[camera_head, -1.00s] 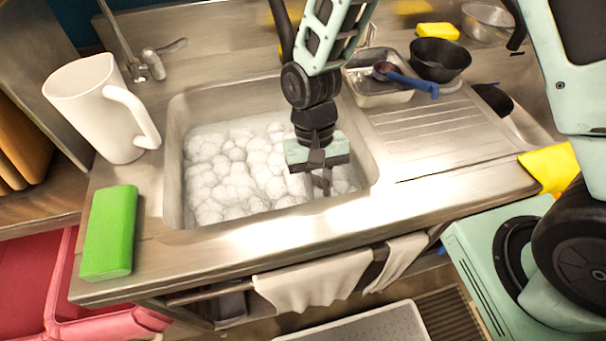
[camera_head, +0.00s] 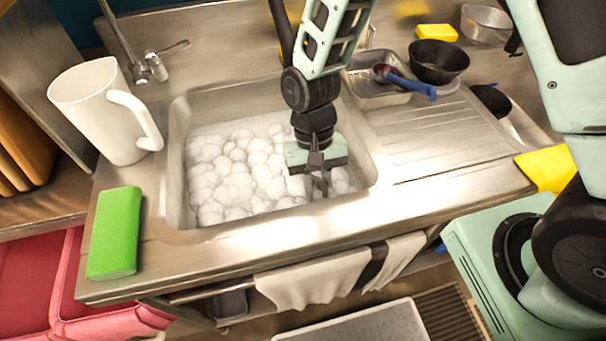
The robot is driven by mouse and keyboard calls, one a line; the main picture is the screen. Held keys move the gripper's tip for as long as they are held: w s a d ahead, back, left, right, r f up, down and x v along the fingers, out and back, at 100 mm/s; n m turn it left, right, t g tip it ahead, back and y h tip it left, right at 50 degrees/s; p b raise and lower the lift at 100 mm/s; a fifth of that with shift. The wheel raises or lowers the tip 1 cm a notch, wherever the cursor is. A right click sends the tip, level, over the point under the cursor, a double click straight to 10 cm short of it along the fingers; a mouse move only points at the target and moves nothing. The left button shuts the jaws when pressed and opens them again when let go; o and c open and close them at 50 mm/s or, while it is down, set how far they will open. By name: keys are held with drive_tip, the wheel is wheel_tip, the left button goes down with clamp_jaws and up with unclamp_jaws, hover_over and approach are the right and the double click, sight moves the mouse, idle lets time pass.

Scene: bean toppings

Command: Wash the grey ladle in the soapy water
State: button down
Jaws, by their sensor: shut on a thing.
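The soapy water (camera_head: 235,172) fills the sink basin (camera_head: 178,150) with white foam. My gripper (camera_head: 319,188) points down into the right side of the basin, low over the foam. It is shut on a slim grey thing, which I take to be the grey ladle. The ladle's bowl is not visible; the gripper and foam hide most of it, and I cannot tell how deep it sits.
A white jug (camera_head: 95,115) and a green sponge (camera_head: 114,232) stand left of the basin. To the right are a metal tray (camera_head: 372,90) with a blue-handled ladle (camera_head: 407,84), a black bowl (camera_head: 438,62) and a yellow sponge (camera_head: 436,33). The ribbed drainboard (camera_head: 440,143) is mostly clear.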

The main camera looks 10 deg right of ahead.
drive_tip(key=shift+d, duration=0.35)
drive_tip(key=shift+a, duration=2.2)
drive_tip(key=shift+d+p, duration=0.7)
drive_tip(key=shift+d, duration=1.5)
drive_tip(key=shift+a, duration=2.2)
drive_tip(key=shift+d+p, duration=0.65)
drive_tip(key=shift+d, duration=1.6)
drive_tip(key=shift+r, duration=0.15)
